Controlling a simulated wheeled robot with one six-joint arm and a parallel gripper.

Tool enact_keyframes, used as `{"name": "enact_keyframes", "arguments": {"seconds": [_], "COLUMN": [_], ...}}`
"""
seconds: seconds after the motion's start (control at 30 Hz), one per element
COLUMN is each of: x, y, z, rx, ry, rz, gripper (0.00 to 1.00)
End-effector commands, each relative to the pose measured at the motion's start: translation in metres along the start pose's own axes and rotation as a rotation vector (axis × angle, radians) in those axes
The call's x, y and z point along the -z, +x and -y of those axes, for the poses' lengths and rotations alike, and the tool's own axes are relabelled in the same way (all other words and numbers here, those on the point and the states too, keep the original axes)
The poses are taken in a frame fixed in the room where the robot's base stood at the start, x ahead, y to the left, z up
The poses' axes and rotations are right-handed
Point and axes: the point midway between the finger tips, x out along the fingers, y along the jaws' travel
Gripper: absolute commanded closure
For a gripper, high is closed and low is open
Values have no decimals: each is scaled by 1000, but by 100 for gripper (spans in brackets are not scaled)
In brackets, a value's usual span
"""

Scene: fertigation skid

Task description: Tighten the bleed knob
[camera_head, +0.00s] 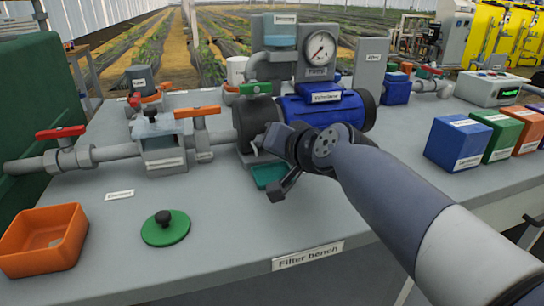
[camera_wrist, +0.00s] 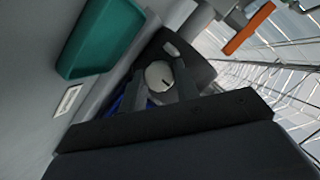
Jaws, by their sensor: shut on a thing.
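The bleed knob (camera_wrist: 159,74) is a small round light-grey knob with a dark line on its face, on the dark pump end. In the wrist view it sits between the two fingers of my gripper (camera_wrist: 157,88), which are shut on it. In the head view my gripper (camera_head: 272,140) reaches the lower front of the black pump housing (camera_head: 254,116), and the knob is hidden behind it. The blue pump motor (camera_head: 325,110) lies just to the right.
A teal tray (camera_head: 268,178) lies under the pump and shows in the wrist view (camera_wrist: 105,35). A pressure gauge (camera_head: 320,47) stands behind. A red-handled valve (camera_head: 62,133), an orange bin (camera_head: 44,240) and a green lid (camera_head: 166,230) are left. Coloured boxes (camera_head: 458,145) are right.

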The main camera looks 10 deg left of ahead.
Motion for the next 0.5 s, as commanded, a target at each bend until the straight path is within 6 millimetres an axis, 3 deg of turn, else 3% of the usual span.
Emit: {"name": "enact_keyframes", "arguments": {"seconds": [0.5], "x": [0], "y": [0], "z": [-1], "rx": [38], "ry": [80], "rz": [4], "gripper": [93]}}
